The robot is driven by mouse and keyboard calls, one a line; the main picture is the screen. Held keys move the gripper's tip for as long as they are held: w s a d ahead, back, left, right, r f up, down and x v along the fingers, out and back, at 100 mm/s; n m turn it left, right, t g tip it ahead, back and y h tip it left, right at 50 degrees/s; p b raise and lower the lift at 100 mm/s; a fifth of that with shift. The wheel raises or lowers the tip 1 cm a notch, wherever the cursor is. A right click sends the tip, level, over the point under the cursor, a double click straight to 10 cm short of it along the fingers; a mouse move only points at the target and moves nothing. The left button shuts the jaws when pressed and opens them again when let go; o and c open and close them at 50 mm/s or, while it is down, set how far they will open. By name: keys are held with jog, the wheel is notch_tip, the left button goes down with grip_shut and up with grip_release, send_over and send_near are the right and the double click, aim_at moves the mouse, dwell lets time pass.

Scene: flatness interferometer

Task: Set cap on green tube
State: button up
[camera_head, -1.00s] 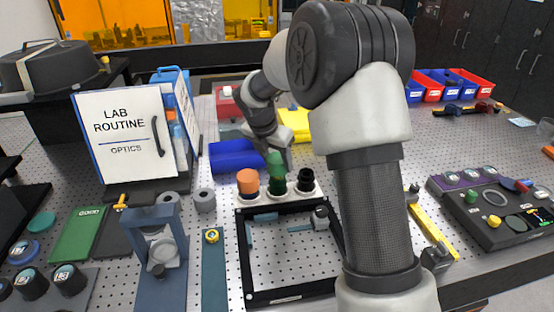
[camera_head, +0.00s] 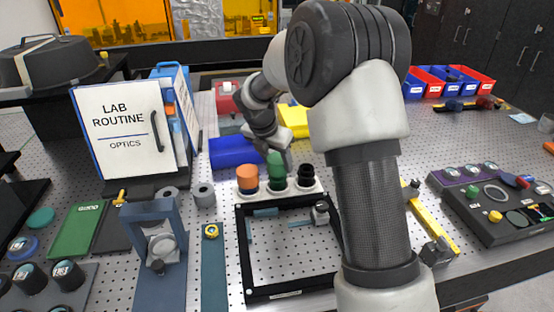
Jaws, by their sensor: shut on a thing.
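A white rack (camera_head: 318,187) at mid-table holds three tubes in a row. The left one has an orange top (camera_head: 247,172) and the right one a black top (camera_head: 306,170). The green tube (camera_head: 277,184) stands upright between them. A green cap (camera_head: 274,158) is directly over the green tube. Whether it touches the tube or sits a little above it is too small to tell. My gripper (camera_head: 284,154) is at the cap, coming from behind, and is shut on it. The fingertips are small and partly hidden by the cap.
A black frame (camera_head: 241,255) lies in front of the rack. A blue roll (camera_head: 232,152) lies behind it to the left. A white Lab Routine board (camera_head: 122,138) stands at left. A dark console (camera_head: 490,205) sits at right. My arm hides part of the table.

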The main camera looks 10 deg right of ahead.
jog(key=shift+f+b, duration=0.35)
jog(key=shift+f, duration=0.6)
jog(key=o, duration=1.1)
jog(key=shift+r, duration=0.1)
jog(key=p+v, duration=0.1)
jog(key=v, duration=1.6)
jog(key=shift+p, duration=0.35)
jog(key=shift+r, duration=0.1)
